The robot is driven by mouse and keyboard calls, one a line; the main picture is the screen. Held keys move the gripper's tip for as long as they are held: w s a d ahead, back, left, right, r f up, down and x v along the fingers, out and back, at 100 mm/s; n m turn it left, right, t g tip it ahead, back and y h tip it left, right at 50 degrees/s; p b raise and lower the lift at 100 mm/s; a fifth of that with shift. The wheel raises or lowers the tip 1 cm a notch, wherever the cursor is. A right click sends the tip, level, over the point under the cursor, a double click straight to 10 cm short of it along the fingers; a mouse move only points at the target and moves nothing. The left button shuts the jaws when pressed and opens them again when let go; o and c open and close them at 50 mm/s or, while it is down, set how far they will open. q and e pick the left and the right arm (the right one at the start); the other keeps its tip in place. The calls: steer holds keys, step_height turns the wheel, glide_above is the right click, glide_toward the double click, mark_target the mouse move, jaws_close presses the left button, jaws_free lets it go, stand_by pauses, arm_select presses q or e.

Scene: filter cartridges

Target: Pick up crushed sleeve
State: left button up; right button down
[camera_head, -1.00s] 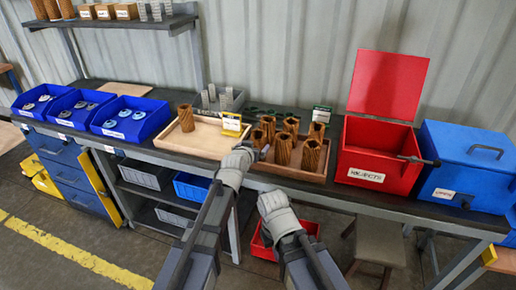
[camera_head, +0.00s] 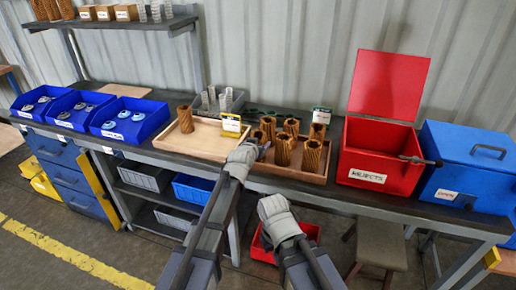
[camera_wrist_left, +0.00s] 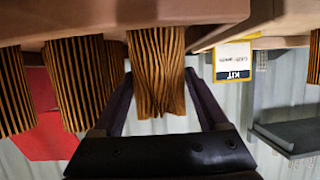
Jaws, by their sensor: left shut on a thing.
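The crushed sleeve (camera_wrist_left: 157,85) is a brown pleated cartridge with uneven, pinched folds. The left wrist view shows it upside down, between the two dark fingers of my left gripper (camera_wrist_left: 160,78), which is shut on it. In the head view my left gripper (camera_head: 262,150) is at the near left of the brown sleeves in the wooden tray (camera_head: 290,178), and it partly hides the sleeve (camera_head: 257,136). The sleeve appears to stand still in the tray. My right gripper (camera_head: 272,206) is low in front of the bench, away from the sleeves; its jaws cannot be made out.
Several other sleeves (camera_head: 311,156) crowd the tray close by. A pale kit tray (camera_head: 215,155) with one sleeve (camera_head: 186,119) and a yellow KIT sign (camera_head: 231,125) is left. An open red rejects box (camera_head: 368,178) and a closed blue bin (camera_head: 465,180) are right.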

arm_select(q)
steer(key=c, duration=0.4)
steer(key=shift+r, duration=0.15)
step_height(320, 180, up, 13)
steer(key=p, duration=1.3)
